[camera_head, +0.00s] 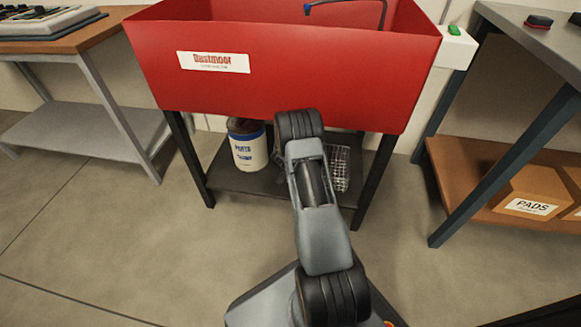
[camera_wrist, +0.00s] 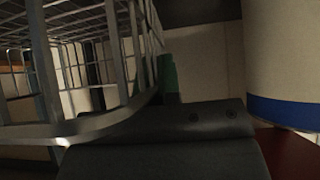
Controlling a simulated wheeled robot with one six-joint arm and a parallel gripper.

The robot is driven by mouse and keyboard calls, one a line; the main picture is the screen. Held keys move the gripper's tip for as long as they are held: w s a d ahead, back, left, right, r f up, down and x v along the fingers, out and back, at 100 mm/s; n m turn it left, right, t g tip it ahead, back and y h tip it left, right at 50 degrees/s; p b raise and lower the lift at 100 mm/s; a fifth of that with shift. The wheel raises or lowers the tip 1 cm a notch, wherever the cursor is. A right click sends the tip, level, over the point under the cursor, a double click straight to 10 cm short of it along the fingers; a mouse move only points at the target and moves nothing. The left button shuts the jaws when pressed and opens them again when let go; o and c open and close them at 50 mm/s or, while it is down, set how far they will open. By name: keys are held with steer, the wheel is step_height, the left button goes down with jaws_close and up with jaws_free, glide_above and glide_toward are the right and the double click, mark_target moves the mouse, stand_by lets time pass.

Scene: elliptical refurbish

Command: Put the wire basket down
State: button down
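The wire basket (camera_head: 341,168) shows partly behind my arm in the head view, low under the red tank, over the lower shelf. In the wrist view the basket (camera_wrist: 95,75) is large and close on the left, its grey rim running up to my gripper. My gripper (camera_wrist: 169,80) shows at the middle there, its dark, greenish fingers close together at the basket's rim; the contact itself is dim and partly hidden. In the head view my arm hides the gripper. I cannot tell whether the basket touches the shelf.
The white bucket with blue bands (camera_head: 248,146) stands left of the basket and shows close in the wrist view (camera_wrist: 285,60). The red tank (camera_head: 290,75) is overhead, on dark legs. The dark lower shelf (camera_head: 225,178) has some bare room in front. Benches flank it.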

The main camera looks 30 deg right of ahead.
steer(key=b+x, duration=0.1)
steer(key=x, duration=0.4)
steer(key=shift+a+f, duration=0.1)
steer(key=shift+f, duration=0.05)
step_height(320, 180, down, 4)
steer(key=shift+r+b, duration=0.25)
steer(key=shift+b, duration=1)
steer(key=shift+r, duration=0.15)
steer(key=c, duration=1.7)
jaws_free()
steer(key=shift+f, duration=0.2)
steer(key=shift+c, duration=0.2)
steer(key=o, duration=0.4)
